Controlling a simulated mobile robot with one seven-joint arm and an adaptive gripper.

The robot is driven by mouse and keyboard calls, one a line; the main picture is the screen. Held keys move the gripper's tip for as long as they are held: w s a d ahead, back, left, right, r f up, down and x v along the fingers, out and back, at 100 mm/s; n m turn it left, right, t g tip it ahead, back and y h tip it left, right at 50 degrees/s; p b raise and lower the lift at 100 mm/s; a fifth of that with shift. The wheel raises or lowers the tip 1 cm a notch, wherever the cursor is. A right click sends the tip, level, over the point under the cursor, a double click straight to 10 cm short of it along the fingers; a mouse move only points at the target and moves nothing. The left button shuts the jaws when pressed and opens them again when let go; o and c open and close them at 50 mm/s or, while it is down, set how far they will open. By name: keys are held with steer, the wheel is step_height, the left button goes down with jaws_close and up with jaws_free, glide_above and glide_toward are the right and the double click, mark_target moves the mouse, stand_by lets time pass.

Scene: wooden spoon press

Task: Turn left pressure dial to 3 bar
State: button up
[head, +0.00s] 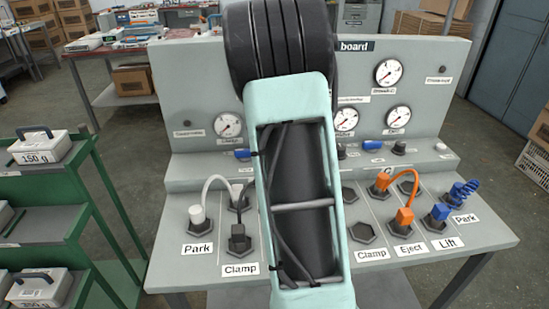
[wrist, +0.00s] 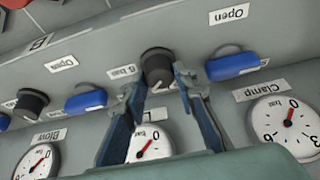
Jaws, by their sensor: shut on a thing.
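In the wrist view, which is upside down, a black dial (wrist: 157,68) with a pale pointer mark sits on the grey panel. My gripper (wrist: 158,88) is shut on this dial, with one blue-grey finger on each side of it. A round gauge (wrist: 148,146) stands next to it, partly hidden by the fingers, with its red needle near 0. Its label starts with "L"; the rest is hidden. A "6 bar" label is beside the dial. In the head view my arm hides the gripper, dial and this gauge.
Blue levers (wrist: 233,66) and (wrist: 86,98) flank the dial closely. A second black dial (wrist: 32,103) and the "Clamp" gauge (wrist: 284,126) are farther off. In the head view, orange cable plugs (head: 404,216) and a white cable plug (head: 198,217) stand on the sloped desk.

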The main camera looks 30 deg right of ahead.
steer(key=n+b, duration=0.1)
steer(key=n+y, duration=0.1)
steer(key=n, duration=0.1)
steer(key=n+b, duration=0.1)
steer(key=shift+d+f+y+b, duration=0.1)
steer(key=shift+d+y+b, duration=0.15)
steer(key=shift+y+b, duration=0.15)
steer(key=n, duration=0.2)
steer(key=n+y, duration=0.1)
steer(key=n, duration=0.1)
steer(key=shift+n+y, duration=0.3)
steer(key=shift+n, duration=0.1)
steer(key=o, duration=1.1)
steer(key=v, duration=1.2)
steer(key=shift+d, duration=0.1)
